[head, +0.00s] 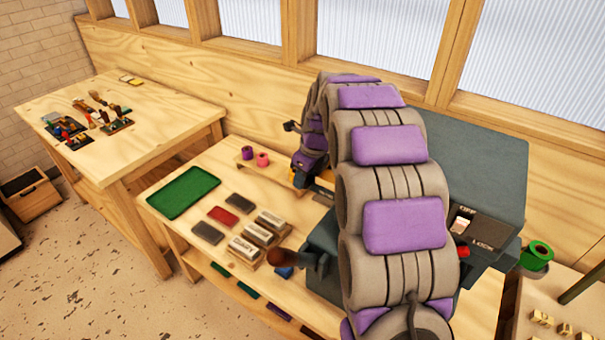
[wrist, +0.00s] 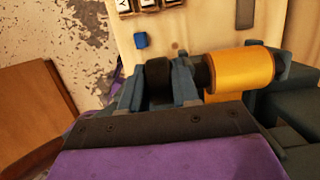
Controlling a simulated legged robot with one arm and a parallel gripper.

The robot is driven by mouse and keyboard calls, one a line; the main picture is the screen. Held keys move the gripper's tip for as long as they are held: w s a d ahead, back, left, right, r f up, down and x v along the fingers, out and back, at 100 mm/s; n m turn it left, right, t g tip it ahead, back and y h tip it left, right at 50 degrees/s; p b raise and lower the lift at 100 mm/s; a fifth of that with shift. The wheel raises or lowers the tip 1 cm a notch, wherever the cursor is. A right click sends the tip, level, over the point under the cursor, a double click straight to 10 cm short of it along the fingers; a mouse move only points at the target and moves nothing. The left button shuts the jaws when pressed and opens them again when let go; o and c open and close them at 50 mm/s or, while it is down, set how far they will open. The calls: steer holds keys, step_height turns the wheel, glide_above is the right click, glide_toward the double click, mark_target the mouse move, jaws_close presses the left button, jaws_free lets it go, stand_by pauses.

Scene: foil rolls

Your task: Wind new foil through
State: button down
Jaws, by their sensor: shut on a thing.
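In the wrist view, my gripper (wrist: 157,88) is shut on a black round knob (wrist: 158,75), with one finger on each side of it. A gold foil roll (wrist: 243,70) sits just right of the knob on a dark spindle. A strip of gold shows below the roll, partly hidden by my gripper. In the head view, the blue-grey press (head: 478,150) stands on the bench, largely hidden by my arm. A little gold (head: 299,180) shows by its left side. My fingertips and the knob cannot be made out there.
The bench (head: 205,270) holds a green tray (head: 184,192), several labelled blocks (head: 242,247), small purple (head: 247,153) and pink rolls (head: 262,159). A green roll (head: 537,255) stands at right. Another table (head: 170,115) with tools is at left. A wooden wall stands behind.

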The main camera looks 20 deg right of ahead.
stand_by(0.4)
steer(key=c, duration=0.9)
jaws_free()
steer(key=shift+d, duration=0.1)
steer(key=shift+r, duration=0.1)
steer(key=p+v, duration=0.3)
steer(key=v, duration=1.4)
steer(key=shift+s+d, duration=0.15)
